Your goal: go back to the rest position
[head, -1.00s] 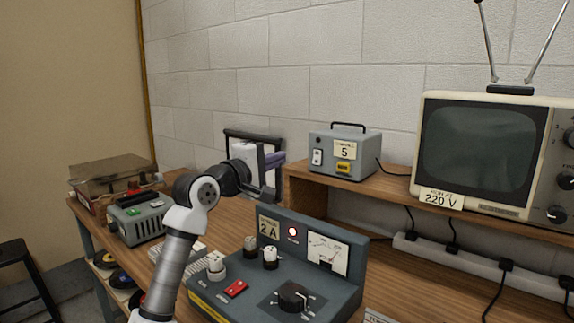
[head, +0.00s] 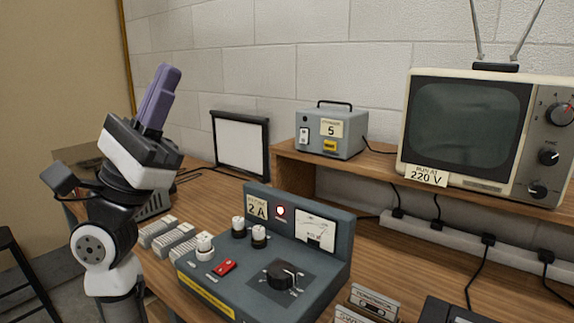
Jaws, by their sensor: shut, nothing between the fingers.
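My gripper (head: 160,95) is at the left of the head view, raised and pointing up. Its purple fingers are together with nothing between them. It is clear of the bench and of the things on it. My arm is folded below it at the left edge of the bench and hides part of what stands behind.
A grey control panel (head: 222,290) with a knob, a meter and a lit red lamp stands on the wooden bench. A grey box marked 5 (head: 345,144) and an old television (head: 405,125) stand on the shelf. A white framed panel (head: 240,145) leans near the wall. A dark stool (head: 18,270) is at far left.

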